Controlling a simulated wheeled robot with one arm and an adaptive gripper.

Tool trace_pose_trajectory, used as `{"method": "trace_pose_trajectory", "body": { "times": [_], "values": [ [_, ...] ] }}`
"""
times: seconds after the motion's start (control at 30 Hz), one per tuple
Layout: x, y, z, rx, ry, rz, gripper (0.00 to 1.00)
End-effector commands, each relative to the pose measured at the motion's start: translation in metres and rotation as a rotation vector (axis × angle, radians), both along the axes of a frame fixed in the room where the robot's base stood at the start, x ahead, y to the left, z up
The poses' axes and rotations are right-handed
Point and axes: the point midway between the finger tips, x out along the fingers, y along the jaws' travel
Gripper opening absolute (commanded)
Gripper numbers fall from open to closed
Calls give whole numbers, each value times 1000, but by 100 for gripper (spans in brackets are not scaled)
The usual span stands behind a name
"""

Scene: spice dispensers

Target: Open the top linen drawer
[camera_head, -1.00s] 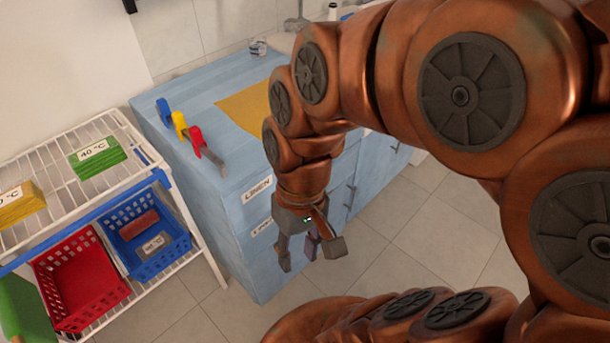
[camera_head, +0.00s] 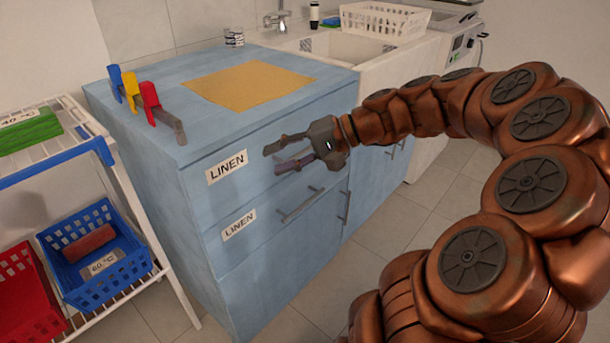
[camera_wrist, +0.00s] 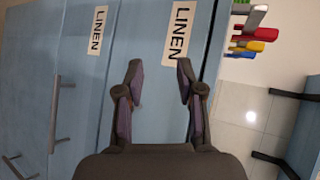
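The blue cabinet's top linen drawer (camera_head: 243,150) looks shut and flush, with a white LINEN label (camera_head: 226,167) on its left part. My gripper (camera_head: 272,160) is open in front of this drawer, right of the label, its fingers pointing left in the head view. In the wrist view, the open fingers (camera_wrist: 160,75) show apart with nothing between them but the drawer front (camera_wrist: 158,60); the label (camera_wrist: 180,32) lies just beyond. The top drawer's handle cannot be made out and may be hidden by my gripper. Whether the fingers touch the drawer is unclear.
A lower LINEN drawer (camera_head: 239,223) has a bar handle (camera_head: 300,204) just below my gripper. Blue, yellow and red clips (camera_head: 150,100) and a yellow mat (camera_head: 248,84) are on the cabinet top. A white rack with baskets (camera_head: 92,258) stands left. Floor is clear at front right.

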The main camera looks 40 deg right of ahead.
Motion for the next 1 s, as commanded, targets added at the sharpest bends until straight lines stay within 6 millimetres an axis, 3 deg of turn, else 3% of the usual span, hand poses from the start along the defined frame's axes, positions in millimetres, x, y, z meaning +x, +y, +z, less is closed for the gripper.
{"method": "trace_pose_trajectory", "body": {
  "times": [0.03, 0.2, 0.3, 0.4, 0.57, 1.0],
  "values": [
    [4, -25, -22, 36, -26, -57, 37],
    [6, -92, -39, 128, -112, -208, 37],
    [3, -121, -44, 159, -148, -271, 37],
    [1, -137, -46, 176, -170, -307, 37],
    [4, -141, -48, 184, -180, -324, 37],
    [51, -106, -59, 185, -177, -321, 37]
  ]
}}
